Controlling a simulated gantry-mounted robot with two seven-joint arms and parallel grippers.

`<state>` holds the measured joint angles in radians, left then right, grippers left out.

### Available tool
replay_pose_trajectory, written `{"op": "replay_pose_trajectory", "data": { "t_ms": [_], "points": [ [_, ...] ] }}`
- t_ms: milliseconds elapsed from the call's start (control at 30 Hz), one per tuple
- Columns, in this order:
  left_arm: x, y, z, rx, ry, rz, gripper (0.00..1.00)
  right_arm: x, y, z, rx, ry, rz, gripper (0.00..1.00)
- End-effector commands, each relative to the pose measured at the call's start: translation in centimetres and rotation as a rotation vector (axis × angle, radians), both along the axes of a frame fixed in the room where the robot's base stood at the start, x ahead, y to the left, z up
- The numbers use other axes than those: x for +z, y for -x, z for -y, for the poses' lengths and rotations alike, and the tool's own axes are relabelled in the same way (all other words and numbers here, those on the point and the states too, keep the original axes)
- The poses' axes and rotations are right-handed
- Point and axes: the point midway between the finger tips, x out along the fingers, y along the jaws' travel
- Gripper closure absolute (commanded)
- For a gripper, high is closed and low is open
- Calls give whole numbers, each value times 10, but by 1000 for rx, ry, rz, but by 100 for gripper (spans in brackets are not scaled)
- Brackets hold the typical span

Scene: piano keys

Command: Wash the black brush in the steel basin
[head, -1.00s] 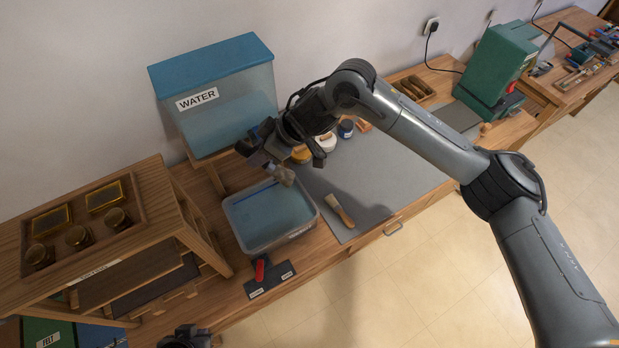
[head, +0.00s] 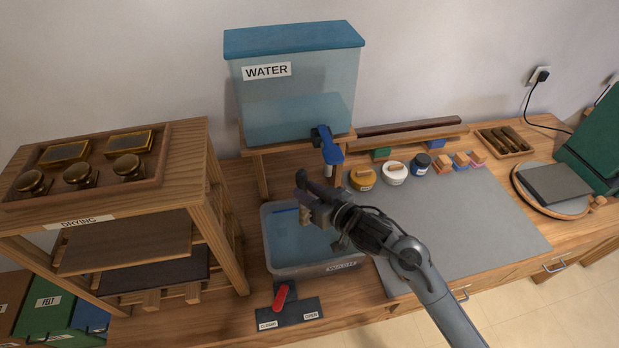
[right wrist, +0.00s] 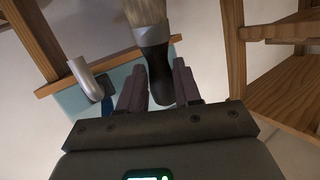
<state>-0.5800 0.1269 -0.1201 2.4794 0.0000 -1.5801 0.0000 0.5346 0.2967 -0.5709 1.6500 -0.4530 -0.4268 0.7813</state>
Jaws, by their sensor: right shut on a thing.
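The black brush (right wrist: 154,68) shows in the right wrist view, with a black handle, a silver collar and pale bristles cut off by the top edge. My right gripper (right wrist: 158,88) is shut on its handle. In the head view my right gripper (head: 304,200) is over the wash basin (head: 310,268), and the brush is hard to make out there. The basin looks translucent and bluish, with a WASH label on its front and blue inside. Whether the brush touches anything inside is unclear. My left gripper is not in view.
The water tank (head: 296,95) with a blue tap (head: 327,145) stands behind the basin. A drying rack (head: 218,190) is close on the left. A red lever (head: 281,297) is on a plate in front. A grey mat (head: 470,220) and several jars are on the right.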

Motion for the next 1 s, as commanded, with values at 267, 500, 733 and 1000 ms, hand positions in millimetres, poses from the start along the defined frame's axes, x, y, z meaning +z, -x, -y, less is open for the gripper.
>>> {"op": "replay_pose_trajectory", "data": {
  "t_ms": [267, 500, 733, 1000],
  "points": [
    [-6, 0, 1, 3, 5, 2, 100, -11, 2, 0, 1, -29, 34, 97],
    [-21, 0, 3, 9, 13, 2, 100, -24, 2, 0, 2, -29, 32, 97],
    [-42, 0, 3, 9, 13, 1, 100, -42, 2, 0, 2, -28, 32, 97],
    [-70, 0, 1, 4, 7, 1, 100, -65, 2, 0, 2, -28, 32, 97]
  ]
}}
